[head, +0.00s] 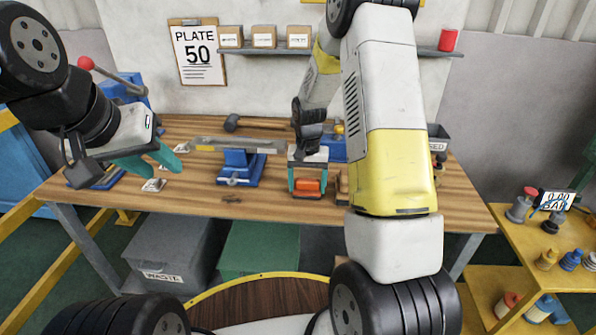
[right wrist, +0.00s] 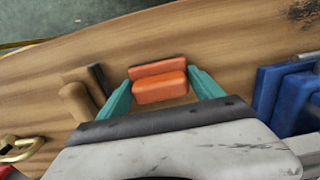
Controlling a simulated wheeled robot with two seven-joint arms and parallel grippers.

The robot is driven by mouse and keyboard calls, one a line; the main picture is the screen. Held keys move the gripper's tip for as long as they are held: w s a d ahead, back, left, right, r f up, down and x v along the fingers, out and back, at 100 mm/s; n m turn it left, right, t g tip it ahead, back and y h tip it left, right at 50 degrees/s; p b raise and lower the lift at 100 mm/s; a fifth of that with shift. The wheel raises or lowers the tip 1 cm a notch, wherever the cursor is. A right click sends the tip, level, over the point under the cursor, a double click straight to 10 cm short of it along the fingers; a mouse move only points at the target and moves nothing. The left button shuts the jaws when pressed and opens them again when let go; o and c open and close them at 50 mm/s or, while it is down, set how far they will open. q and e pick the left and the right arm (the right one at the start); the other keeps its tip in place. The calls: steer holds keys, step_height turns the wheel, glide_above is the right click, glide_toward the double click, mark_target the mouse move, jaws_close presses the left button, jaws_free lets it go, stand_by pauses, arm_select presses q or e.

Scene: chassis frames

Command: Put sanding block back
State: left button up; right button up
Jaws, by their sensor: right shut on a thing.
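The orange sanding block (head: 307,186) is at the bench's front middle, between the teal fingers of my right gripper (head: 307,180). In the right wrist view the sanding block (right wrist: 160,88) shows an orange grip on an orange base with a dark edge. The fingers of my right gripper (right wrist: 160,95) are on its two ends, shut on it. I cannot tell whether its underside touches the bench. My left gripper (head: 150,164) is open and empty above the bench's left part, its teal fingers apart.
A blue vise (head: 238,165) with a metal bar (head: 222,144) stands left of the block on the wooden bench (head: 200,205). A hammer (head: 233,122) lies behind. A brown wooden tool (right wrist: 76,102) is beside the block. Bare wood lies along the front edge.

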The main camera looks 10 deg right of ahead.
mark_target(308, 180)
steer(key=shift+f, duration=0.1)
steer(key=o, duration=1.5)
steer(key=shift+c, duration=0.2)
steer(key=s+r+t, duration=0.1)
steer(key=s+r, duration=0.1)
steer(key=r, duration=0.8)
steer(key=s+r, duration=0.3)
steer(key=r, duration=0.6)
steer(key=s+r+n+t, duration=0.1)
steer(key=s+r, duration=0.2)
steer(key=s, duration=0.3)
steer(key=s+a+r+n+t+y, duration=0.1)
steer(key=s+r+t, duration=0.1)
steer(key=s, duration=0.5)
steer(key=s+a+r+n+t+y, duration=0.1)
steer(key=s+r+t, duration=0.1)
steer(key=s+r, duration=0.2)
steer(key=shift+s+r+n, duration=0.25)
steer(key=shift+s+n, duration=0.15)
steer(key=shift+s, duration=0.75)
